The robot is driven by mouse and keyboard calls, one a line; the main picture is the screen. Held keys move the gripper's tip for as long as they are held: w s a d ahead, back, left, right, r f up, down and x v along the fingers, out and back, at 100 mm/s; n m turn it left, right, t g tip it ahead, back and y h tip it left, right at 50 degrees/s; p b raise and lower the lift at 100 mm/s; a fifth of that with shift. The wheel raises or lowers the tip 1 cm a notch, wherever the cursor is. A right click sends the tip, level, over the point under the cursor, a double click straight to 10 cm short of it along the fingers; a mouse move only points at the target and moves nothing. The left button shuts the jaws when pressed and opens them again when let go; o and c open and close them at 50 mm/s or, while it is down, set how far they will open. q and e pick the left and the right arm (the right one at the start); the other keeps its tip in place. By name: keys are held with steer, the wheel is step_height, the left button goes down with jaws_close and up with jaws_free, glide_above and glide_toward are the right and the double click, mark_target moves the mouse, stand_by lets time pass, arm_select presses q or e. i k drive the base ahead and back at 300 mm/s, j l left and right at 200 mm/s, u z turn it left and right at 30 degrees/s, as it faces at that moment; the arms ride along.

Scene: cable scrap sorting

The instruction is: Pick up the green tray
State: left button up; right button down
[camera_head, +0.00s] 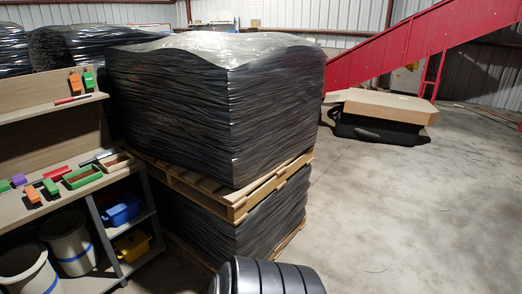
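The green tray (86,183) sits on the workbench top (62,199) at the left. It is small and shallow, with a green rim and a brownish inside. A brown tray (117,163) lies just to its right, and a red item (56,173) lies to its left. Neither of my grippers shows in this view.
A tall black-wrapped stack (205,110) on a wooden pallet (228,204) stands right of the bench. Blue (122,211) and yellow (132,246) bins sit on shelves below. White buckets (28,272) stand at lower left. Concrete floor (410,215) at right is clear.

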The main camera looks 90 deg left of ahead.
mark_target(76, 178)
steer(key=u, duration=4.1)
steer(key=z, duration=8.45)
